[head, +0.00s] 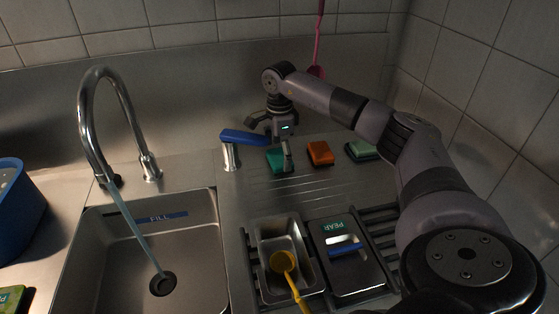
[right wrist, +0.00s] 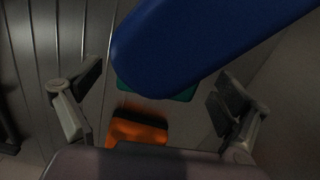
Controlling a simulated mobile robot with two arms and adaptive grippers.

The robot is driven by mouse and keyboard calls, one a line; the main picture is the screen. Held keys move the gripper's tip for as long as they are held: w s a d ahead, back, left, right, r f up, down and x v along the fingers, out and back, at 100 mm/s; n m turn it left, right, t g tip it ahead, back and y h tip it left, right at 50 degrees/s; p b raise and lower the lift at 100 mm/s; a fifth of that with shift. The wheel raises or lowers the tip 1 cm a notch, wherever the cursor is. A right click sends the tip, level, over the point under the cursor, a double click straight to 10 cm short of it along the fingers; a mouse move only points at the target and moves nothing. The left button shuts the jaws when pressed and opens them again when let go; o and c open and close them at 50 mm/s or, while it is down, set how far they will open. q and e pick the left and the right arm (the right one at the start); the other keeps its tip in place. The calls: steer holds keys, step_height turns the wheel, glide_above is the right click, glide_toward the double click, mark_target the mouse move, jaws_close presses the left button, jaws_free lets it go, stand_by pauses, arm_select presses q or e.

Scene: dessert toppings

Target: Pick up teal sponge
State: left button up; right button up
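The teal sponge (head: 275,161) lies flat on the steel drainboard, left of an orange sponge. My right gripper (head: 281,138) is above and just behind the teal sponge, pointing down, with one finger in front of it. In the right wrist view the two fingers (right wrist: 157,80) are spread wide with nothing held between them. Only an edge of the teal sponge (right wrist: 183,96) shows there, because the blue lever (right wrist: 190,40) covers most of it. My left gripper is not in view.
The blue lever (head: 243,137) on its metal post is close beside the right gripper. The orange sponge (head: 320,153) and a pale green sponge (head: 361,150) lie to the right. In front are a steel pan (head: 265,230) with a yellow ladle (head: 284,262) and a lidded pan (head: 359,272).

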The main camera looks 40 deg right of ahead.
mark_target(279, 156)
steer(key=c, duration=0.8)
steer(key=shift+r, duration=0.1)
step_height(279, 156, up, 12)
steer(key=s+a+b, duration=0.2)
steer(key=s+a, duration=0.2)
steer(key=s, duration=0.4)
steer(key=s+a+b, duration=0.2)
steer(key=s+a, duration=0.2)
steer(key=s, duration=0.3)
steer(key=shift+s+a, duration=0.3)
steer(key=shift+s, duration=0.1)
steer(key=o, duration=0.3)
steer(key=c, duration=0.5)
steer(key=shift+o, duration=0.2)
